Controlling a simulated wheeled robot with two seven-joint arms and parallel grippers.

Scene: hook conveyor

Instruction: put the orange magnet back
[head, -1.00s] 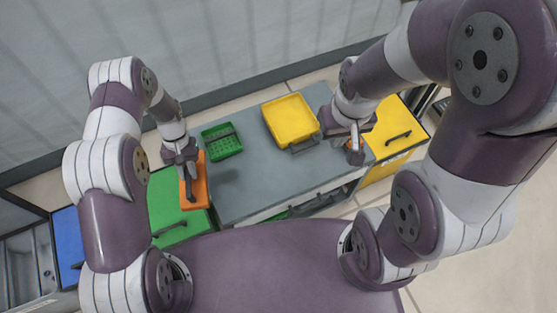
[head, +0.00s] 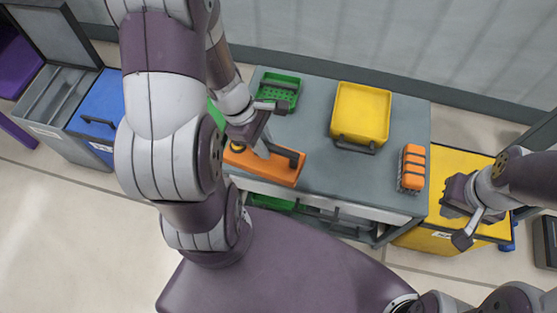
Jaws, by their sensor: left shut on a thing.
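The orange magnet (head: 257,168) is a flat orange block with a dark bar handle on its top. It shows in the head view at the front left edge of the grey table (head: 305,170). My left gripper (head: 266,150) is shut on it by the handle. The gripper and arm hide part of its left end. I cannot tell whether the block touches the table or hangs just above it. My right gripper (head: 464,222) is above the yellow cabinet (head: 435,237), apart from any object. Its fingertips are not clear.
On the table are a green basket (head: 279,88), a yellow tray (head: 360,112) with a dark handle, and a rack of orange pieces (head: 412,168) near the right edge. A blue bin (head: 98,98) and an open grey bin (head: 48,97) stand left. The table middle is clear.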

